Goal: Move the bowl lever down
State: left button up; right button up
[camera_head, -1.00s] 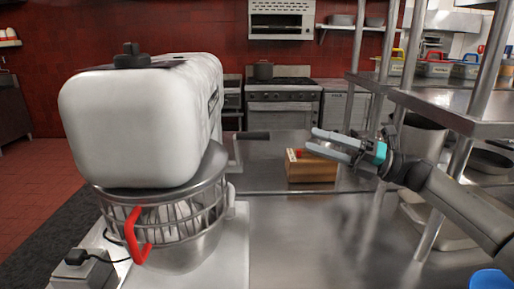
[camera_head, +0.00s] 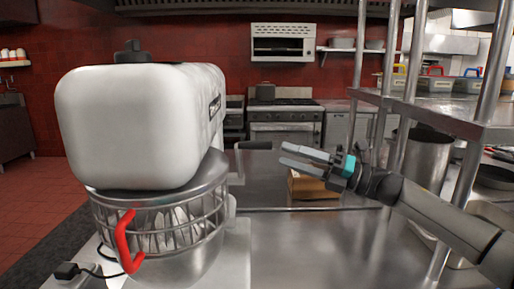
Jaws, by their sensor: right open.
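The white stand mixer (camera_head: 140,125) stands at the left, with its steel bowl (camera_head: 185,262) behind a wire guard that has a red handle (camera_head: 125,240). The bowl lever (camera_head: 254,145) sticks out from the mixer's right side; its black grip points right and lies about level. My right gripper (camera_head: 283,153) is open and empty, its fingers pointing left. In the picture its fingertips are a short way right of the lever's grip and appear apart from it. My left gripper is not in view.
A wooden box (camera_head: 312,188) sits on the steel table (camera_head: 320,245) behind my right gripper, partly hidden by it. A steel shelf rack (camera_head: 440,112) with posts stands at the right. The table front between mixer and arm is clear.

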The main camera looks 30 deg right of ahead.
aim_at(257, 146)
jog(key=shift+p+x, duration=0.4)
jog(key=shift+x, duration=3.75)
grip_shut()
